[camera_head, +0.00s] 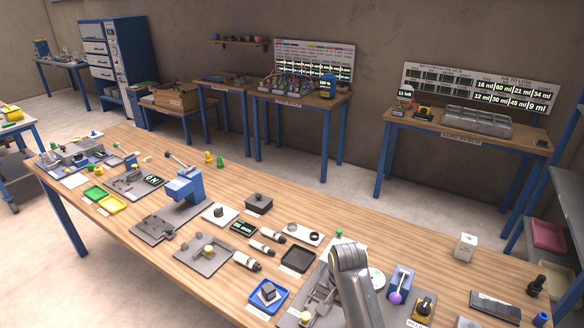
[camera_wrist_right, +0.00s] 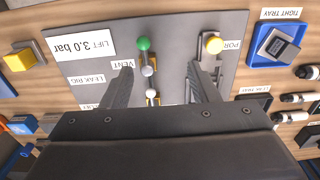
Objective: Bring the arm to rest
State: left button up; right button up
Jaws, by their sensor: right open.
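My right arm (camera_head: 350,275) comes in from the bottom edge in the head view and reaches over the near side of the wooden bench. I cannot tell the height above the plate. My left gripper is out of view.
A blue tray (camera_head: 268,294) with a grey block stands left of the rig. A purple-knobbed blue device (camera_head: 400,285) is right of my arm. A black tray (camera_head: 298,260) and several small cylinders lie behind. The bench (camera_head: 420,250) is fairly clear toward the right back.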

jog(key=s+d+f+n+t, duration=0.1)
jog(key=s+d+f, duration=0.2)
jog(key=s+d, duration=0.4)
jog(key=s+d+f+n+t, duration=0.1)
jog(key=s+d+f, duration=0.1)
jog(key=s+d, duration=0.45)
jog(key=s+d+r+n+t+h, duration=0.1)
jog(key=s+d+r+n, duration=0.15)
jog(key=s, duration=0.55)
jog(key=s+d+r+n+h, duration=0.1)
jog(key=s+d+r, duration=0.2)
jog(key=s, duration=0.4)
notch_tip(320, 180, down, 32)
jog(key=s+d+b, duration=0.1)
jog(key=d+b, duration=0.1)
jog(key=b, duration=0.6)
pick_arm(q)
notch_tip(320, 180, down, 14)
jog(key=b, duration=0.6)
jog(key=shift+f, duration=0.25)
pick_arm(e)
jog(key=s+f+g, duration=0.1)
jog(key=s+f, duration=0.6)
jog(key=f, duration=0.4)
jog(key=s+a+f+g+y, duration=0.1)
jog(key=s+f, duration=0.7)
jog(key=f, duration=0.3)
jog(key=shift+a+f, duration=0.25)
jog(key=shift+a, duration=0.05)
